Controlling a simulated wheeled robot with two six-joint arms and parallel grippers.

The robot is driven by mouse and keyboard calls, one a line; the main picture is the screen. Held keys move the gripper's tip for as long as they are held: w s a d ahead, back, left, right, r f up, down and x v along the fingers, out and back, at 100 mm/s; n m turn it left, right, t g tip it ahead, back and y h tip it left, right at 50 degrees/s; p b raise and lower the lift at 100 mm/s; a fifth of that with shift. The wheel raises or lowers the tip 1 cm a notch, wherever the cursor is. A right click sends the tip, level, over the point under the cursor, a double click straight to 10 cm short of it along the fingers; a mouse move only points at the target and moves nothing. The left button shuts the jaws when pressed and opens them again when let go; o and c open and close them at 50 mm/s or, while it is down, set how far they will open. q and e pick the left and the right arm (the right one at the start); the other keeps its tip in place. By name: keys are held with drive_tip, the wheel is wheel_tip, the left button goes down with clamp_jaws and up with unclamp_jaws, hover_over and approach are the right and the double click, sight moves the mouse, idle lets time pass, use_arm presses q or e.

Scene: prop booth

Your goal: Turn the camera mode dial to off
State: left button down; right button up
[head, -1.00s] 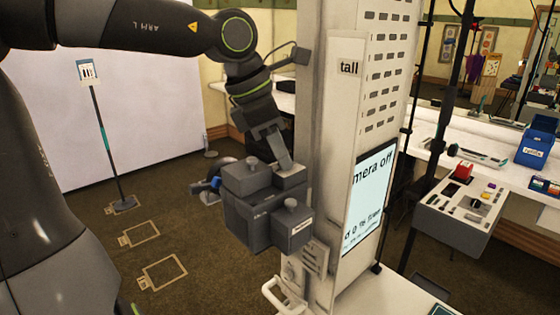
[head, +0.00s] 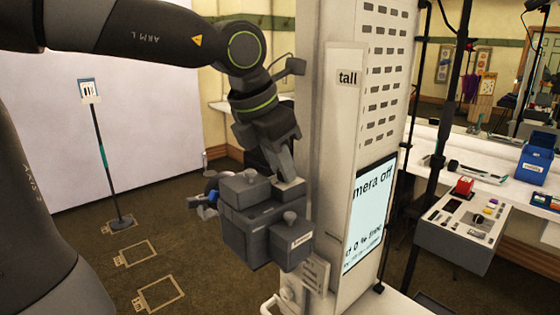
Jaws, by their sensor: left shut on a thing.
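The dark grey boxy camera (head: 250,230) stands in the middle of the head view, against the left side of a tall pale column. My left gripper (head: 286,176) reaches down to the camera's top right and is shut there on what looks like the mode dial. The fingers hide the dial and its pointer. My right gripper is not in view.
The tall column (head: 340,130) stands close to the right of my left gripper. A control panel (head: 465,225) and a blue bin (head: 535,160) are at the right. A stand (head: 105,160) and floor markings lie left, with open floor around them.

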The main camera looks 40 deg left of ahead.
use_arm(q)
drive_tip(key=c, duration=1.2)
unclamp_jaws()
drive_tip(key=shift+c, duration=0.2)
drive_tip(key=p+v, duration=0.1)
drive_tip(key=v, duration=0.6)
drive_tip(key=shift+w+r, duration=0.1)
drive_tip(key=shift+r, duration=0.1)
wheel_tip(320, 180, up, 9)
drive_tip(key=p, duration=0.4)
hover_over(267, 180)
drive_tip(key=s, duration=0.4)
drive_tip(key=shift+a+r, duration=0.2)
drive_tip(key=shift+a, duration=0.1)
drive_tip(key=shift+f, duration=0.1)
